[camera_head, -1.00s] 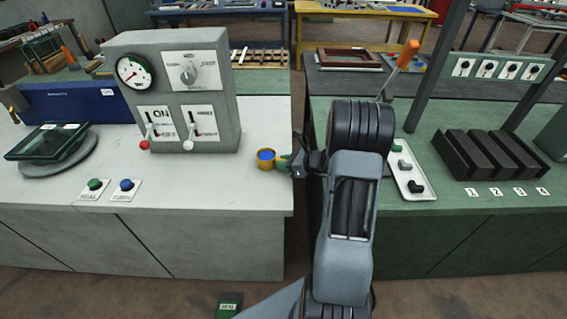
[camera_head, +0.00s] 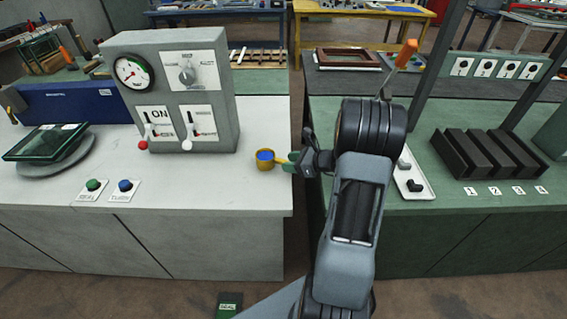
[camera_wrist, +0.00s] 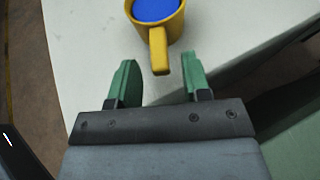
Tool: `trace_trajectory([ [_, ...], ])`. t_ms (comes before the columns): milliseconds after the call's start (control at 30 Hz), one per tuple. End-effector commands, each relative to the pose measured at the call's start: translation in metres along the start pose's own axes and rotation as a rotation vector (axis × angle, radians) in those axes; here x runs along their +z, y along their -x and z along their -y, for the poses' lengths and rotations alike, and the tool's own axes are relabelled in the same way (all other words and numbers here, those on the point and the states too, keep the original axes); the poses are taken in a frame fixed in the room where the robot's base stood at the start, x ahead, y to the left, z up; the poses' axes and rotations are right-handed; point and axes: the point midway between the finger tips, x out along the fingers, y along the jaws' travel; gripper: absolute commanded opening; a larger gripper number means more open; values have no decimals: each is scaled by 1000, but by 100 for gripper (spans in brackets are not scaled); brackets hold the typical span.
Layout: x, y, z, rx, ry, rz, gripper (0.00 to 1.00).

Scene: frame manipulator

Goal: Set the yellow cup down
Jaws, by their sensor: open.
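The yellow cup (camera_head: 265,160) stands upright near the right edge of the light grey bench, with blue contents inside. Its handle points right, toward my gripper (camera_head: 292,160). In the wrist view the yellow cup (camera_wrist: 160,25) is at the top, and its handle reaches down toward the gap between the fingers. My gripper (camera_wrist: 158,82) is open, with a green finger on each side of the handle's line. Neither finger touches the handle, and the cup's body lies beyond the fingertips.
The light grey bench (camera_head: 240,190) has free room around the cup. A grey control box (camera_head: 185,95) with a gauge and levers stands to the left. Green and blue buttons (camera_head: 108,187) sit at the front. A gap separates this bench from the green bench (camera_head: 400,220) at right.

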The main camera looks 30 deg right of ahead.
Motion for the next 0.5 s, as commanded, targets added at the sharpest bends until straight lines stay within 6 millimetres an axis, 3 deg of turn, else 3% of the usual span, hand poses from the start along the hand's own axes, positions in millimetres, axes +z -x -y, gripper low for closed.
trace_trajectory([
  [200,0,44,1,-4,0,1,44],
  [500,1,79,-1,3,5,-2,44],
])
